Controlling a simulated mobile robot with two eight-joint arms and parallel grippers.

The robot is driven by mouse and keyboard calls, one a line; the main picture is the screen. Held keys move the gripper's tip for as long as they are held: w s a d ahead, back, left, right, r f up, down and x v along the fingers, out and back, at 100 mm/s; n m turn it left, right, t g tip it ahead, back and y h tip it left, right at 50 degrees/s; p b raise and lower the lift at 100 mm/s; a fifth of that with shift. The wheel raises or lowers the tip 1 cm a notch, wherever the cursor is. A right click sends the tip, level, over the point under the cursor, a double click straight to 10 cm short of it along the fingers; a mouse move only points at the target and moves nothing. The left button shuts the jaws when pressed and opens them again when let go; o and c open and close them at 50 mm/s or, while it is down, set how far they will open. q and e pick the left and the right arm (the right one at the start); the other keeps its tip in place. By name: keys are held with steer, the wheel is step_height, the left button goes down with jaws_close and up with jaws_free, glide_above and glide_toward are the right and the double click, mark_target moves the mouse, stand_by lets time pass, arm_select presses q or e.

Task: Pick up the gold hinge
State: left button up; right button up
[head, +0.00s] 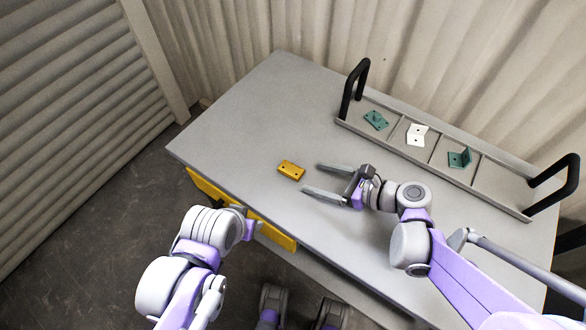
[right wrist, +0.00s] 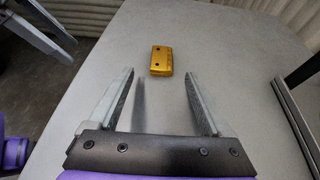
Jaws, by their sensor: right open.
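The gold hinge (head: 291,170) lies flat on the grey table, left of my right gripper. It also shows in the right wrist view (right wrist: 162,60), just beyond the fingertips and roughly between their lines. My right gripper (head: 311,178) is open and empty, its two fingers pointing toward the hinge without touching it. In the right wrist view its fingers (right wrist: 160,72) are spread wide. My left arm (head: 205,240) comes in from the lower left, in front of the table's near edge; its fingers cannot be made out clearly.
A grey tray (head: 346,122) with black handles stands along the table's back right side. Its compartments hold a green bracket (head: 376,120), a white bracket (head: 416,135) and another green bracket (head: 460,158). The grey table (head: 270,110) is clear around the hinge. Yellow drawer fronts (head: 275,235) show below the near edge.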

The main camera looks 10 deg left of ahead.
mark_target(294, 170)
steer(key=x, duration=0.6)
steer(key=shift+w+a+f, duration=0.25)
steer(key=shift+w+f, duration=0.05)
jaws_close()
